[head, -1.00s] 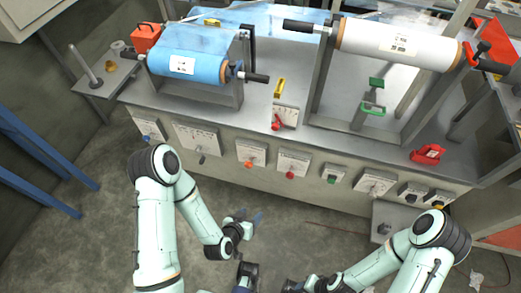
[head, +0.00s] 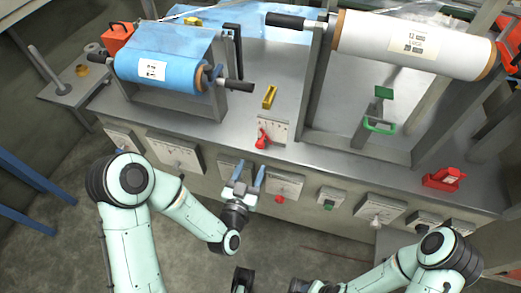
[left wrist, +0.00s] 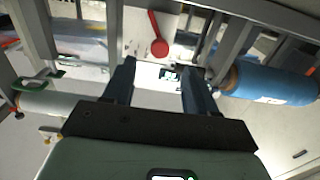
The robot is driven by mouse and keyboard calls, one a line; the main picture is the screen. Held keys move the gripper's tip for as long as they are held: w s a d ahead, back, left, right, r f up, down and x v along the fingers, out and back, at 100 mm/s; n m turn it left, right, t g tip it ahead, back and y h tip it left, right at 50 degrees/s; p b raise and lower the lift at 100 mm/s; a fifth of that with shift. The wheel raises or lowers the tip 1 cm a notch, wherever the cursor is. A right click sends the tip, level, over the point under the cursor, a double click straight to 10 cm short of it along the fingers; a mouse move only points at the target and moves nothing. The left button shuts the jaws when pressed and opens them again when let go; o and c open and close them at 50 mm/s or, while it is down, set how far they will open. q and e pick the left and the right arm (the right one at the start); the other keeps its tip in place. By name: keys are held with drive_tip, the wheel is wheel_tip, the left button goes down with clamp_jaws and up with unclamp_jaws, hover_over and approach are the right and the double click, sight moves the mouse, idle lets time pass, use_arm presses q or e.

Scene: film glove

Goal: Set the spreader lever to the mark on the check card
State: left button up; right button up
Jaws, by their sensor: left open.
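The red lever (head: 262,138) sits on a white scale plate (head: 277,127) on the bench top near its front edge. It shows in the left wrist view as a red arm with a round knob (left wrist: 159,47), ahead of the fingers. My left gripper (head: 249,174) is open and empty, its two blue fingers pointing up toward the bench, short of and below the lever. It also shows in the left wrist view (left wrist: 158,82). I cannot identify the check card for sure; the scale's marks are too small to read.
A blue film roll (head: 130,65) with a white label stands at left, a white roll (head: 370,40) at right. A yellow item (head: 269,97) lies behind the lever. A green-handled part (head: 380,127) and red item (head: 443,178) lie right. Several control plates line the bench front.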

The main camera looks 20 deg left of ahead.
sight(259, 147)
use_arm(q)
drive_tip(key=w, duration=0.9)
drive_tip(key=shift+w+d+r, duration=0.15)
drive_tip(key=shift+w, duration=0.2)
drive_tip(key=c, duration=1.1)
